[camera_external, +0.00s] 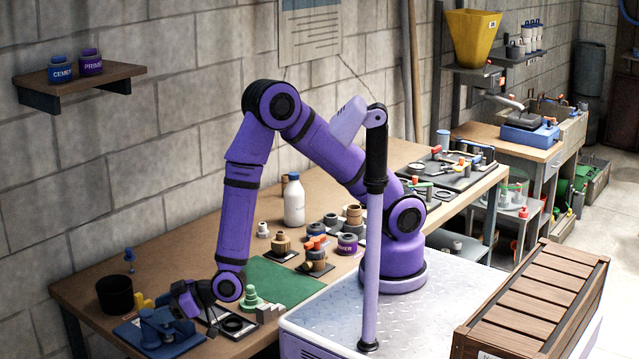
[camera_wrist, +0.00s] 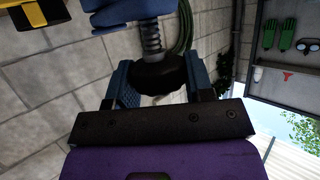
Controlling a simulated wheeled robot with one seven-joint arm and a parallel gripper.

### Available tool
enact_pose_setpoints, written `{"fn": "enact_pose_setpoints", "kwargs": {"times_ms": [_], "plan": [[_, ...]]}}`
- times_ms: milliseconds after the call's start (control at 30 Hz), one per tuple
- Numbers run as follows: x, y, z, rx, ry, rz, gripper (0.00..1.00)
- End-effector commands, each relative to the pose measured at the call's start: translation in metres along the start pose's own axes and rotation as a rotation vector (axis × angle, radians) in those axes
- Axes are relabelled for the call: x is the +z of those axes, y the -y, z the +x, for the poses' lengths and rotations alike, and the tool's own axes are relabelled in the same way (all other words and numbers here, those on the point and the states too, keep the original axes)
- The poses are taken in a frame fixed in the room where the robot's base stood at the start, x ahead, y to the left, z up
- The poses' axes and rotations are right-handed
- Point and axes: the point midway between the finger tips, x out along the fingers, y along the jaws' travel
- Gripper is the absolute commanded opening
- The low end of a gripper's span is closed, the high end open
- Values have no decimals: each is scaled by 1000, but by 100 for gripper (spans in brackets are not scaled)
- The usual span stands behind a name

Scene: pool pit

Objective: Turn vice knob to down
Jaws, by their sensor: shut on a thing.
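The blue vice (camera_external: 155,333) stands at the near left end of the workbench. My gripper (camera_external: 187,300) reaches down to its right side. In the wrist view, the black vice knob (camera_wrist: 163,76) sits between the two blue fingers of my gripper (camera_wrist: 162,84), which are shut on it. A ridged screw (camera_wrist: 151,40) runs from the knob to the blue vice body (camera_wrist: 125,10) at the top. The knob is mostly hidden by my gripper in the external view, and its turned position cannot be told.
A black pot (camera_external: 115,294) and yellow pieces (camera_external: 140,299) stand close behind the vice. A green mat (camera_external: 280,280) has free room.

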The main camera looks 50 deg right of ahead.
Motion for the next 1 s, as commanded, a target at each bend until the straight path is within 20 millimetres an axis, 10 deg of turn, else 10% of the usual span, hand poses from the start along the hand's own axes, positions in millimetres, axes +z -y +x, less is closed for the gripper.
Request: {"fn": "enact_pose_setpoints", "kwargs": {"times_ms": [1000], "plan": [[-1,2,0,627,-2,263,24]]}}
